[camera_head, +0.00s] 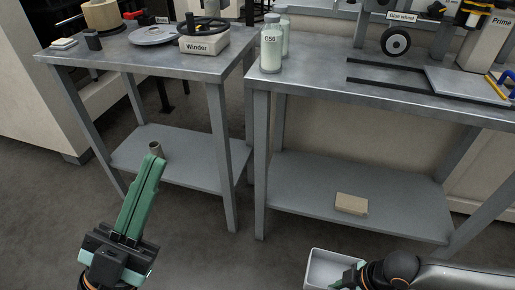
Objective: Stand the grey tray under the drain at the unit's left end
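The grey tray (316,262) is a pale, shallow, open box at the bottom edge of the head view, partly cut off. My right gripper (347,284) is at the tray's right side, and a green finger overlaps its rim. It appears shut on the tray, though the fingertips are partly hidden. My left gripper (151,163) points up and away at the lower left, with its green fingers together and nothing seen between them. I cannot make out a drain in this view.
Two metal tables (135,58) (320,82) with lower shelves stand ahead, a narrow gap between them. Bottles (271,45) stand near the right table's edge. Floor (205,250) in front is clear.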

